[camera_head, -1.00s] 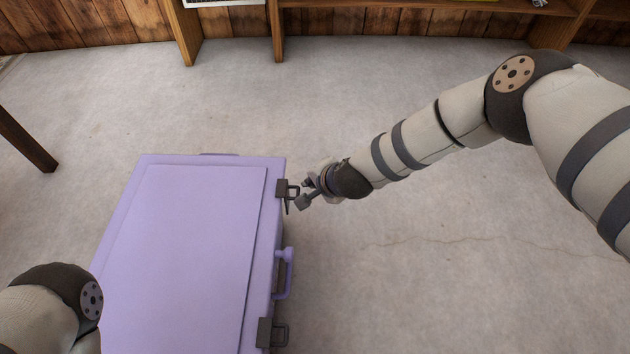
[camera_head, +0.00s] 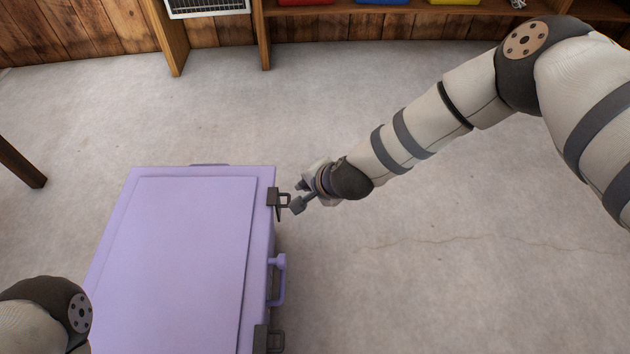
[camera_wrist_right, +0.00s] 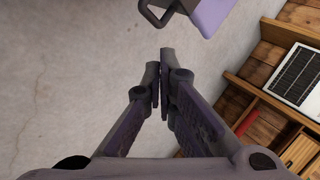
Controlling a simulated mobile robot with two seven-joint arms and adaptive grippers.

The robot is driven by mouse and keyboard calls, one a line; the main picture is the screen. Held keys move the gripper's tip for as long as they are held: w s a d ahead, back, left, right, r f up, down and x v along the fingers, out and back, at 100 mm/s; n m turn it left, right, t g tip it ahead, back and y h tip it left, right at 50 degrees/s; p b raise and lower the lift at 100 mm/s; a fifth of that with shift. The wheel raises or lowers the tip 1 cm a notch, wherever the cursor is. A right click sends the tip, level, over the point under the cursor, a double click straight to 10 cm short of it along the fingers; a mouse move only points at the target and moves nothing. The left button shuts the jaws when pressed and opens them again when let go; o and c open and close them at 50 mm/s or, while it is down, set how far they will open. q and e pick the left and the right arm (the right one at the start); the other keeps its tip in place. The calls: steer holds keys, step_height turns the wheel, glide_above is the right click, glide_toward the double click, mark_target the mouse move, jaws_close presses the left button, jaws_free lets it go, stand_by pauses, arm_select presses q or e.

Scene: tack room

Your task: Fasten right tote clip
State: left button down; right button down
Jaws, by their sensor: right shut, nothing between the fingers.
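A closed lilac tote (camera_head: 190,260) stands on the floor at lower left in the head view. Its right-hand side carries a far dark clip (camera_head: 273,197), a near dark clip (camera_head: 268,341) and a lilac handle (camera_head: 279,280) between them. The far clip's wire loop sticks out from the side. My right gripper (camera_head: 297,198) is shut and empty, just right of that loop, with a small gap. In the right wrist view its fingers (camera_wrist_right: 159,75) meet below the clip loop (camera_wrist_right: 155,13) and the tote's corner (camera_wrist_right: 215,14). My left gripper is out of view; only part of that arm shows.
Wooden shelving (camera_head: 400,20) with coloured bins stands along the back wall. A dark wooden leg (camera_head: 18,163) is at the left edge. The concrete floor (camera_head: 450,270) right of the tote is clear.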

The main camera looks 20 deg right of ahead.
steer(key=v, duration=0.8)
steer(key=shift+s+r, duration=0.15)
steer(key=shift+r, duration=0.15)
